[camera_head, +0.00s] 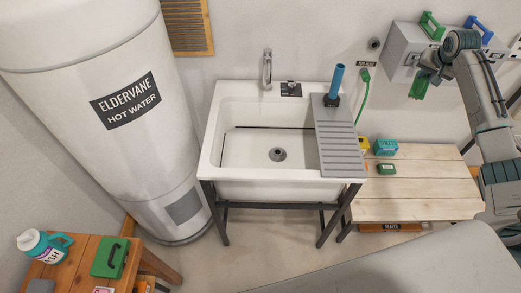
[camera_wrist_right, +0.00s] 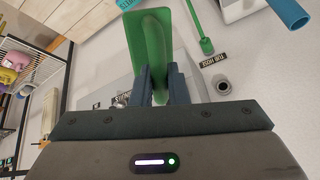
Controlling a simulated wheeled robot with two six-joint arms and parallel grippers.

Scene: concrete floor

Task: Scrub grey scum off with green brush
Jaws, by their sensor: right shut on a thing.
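My right gripper (camera_head: 427,74) is at the upper right in front of the wall, well to the right of the sink. It is shut on the curved handle of a green brush (camera_head: 418,88). In the right wrist view the brush (camera_wrist_right: 150,40) shows as a flat green block with its handle between the fingers (camera_wrist_right: 160,85); no bristles are visible. The white sink (camera_head: 225,160) stands at the centre. A thin dark grey line (camera_head: 270,127) runs along its basin wall, perhaps the scum. My left gripper is not in view.
A grey ribbed board (camera_head: 340,155) with an upright blue tube (camera_head: 336,82) covers the sink's right side. A faucet (camera_head: 267,70) rises behind. A pale slatted table (camera_head: 425,180) stands right, a water tank (camera_head: 120,110) left, a wooden bench (camera_head: 85,265) lower left.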

